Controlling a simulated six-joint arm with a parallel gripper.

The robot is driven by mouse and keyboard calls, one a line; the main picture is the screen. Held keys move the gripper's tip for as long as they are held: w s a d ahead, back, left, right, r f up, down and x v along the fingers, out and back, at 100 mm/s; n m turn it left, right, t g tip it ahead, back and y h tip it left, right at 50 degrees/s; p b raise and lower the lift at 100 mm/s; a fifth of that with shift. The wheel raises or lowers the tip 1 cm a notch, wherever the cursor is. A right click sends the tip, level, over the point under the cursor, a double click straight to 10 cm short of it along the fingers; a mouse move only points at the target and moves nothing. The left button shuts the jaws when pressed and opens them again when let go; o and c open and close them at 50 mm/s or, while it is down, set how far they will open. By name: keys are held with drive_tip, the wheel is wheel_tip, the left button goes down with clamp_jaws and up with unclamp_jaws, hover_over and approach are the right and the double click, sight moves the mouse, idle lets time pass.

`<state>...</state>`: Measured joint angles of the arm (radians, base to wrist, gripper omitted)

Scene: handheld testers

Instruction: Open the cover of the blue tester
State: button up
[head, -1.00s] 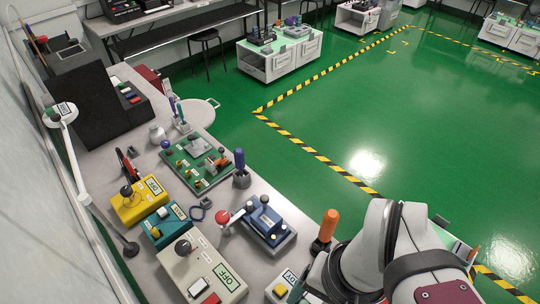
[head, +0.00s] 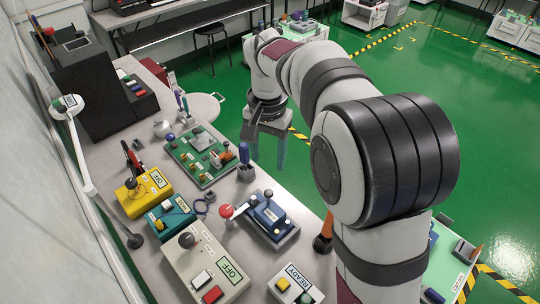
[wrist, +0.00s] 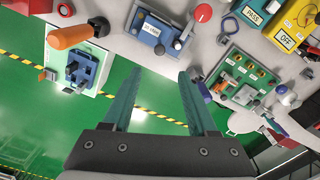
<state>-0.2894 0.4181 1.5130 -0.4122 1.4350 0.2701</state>
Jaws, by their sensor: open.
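The blue tester (head: 268,216) stands near the bench's right edge, on a grey base. A lever with a red ball (head: 226,211) is at its left side. In the wrist view the blue tester (wrist: 152,31) is at the top centre with a white display, and the red ball (wrist: 203,13) is to its right. I cannot make out a separate cover. My gripper (head: 268,160) hangs beyond the bench edge, farther back than the tester and apart from it. In the wrist view its fingers (wrist: 159,75) are spread and empty, with green floor between them.
A yellow tester (head: 146,193), a teal tester (head: 171,218) and a large beige tester (head: 205,265) stand left of the blue one. A green board (head: 200,155) and a blue-handled tool (head: 244,155) are behind it. An orange handle (head: 328,225) rises at its right.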

sight(268, 192)
wheel_tip(268, 192, down, 12)
drive_tip(key=shift+r, duration=0.1)
drive_tip(key=shift+c, duration=0.3)
clamp_jaws()
idle(1.2)
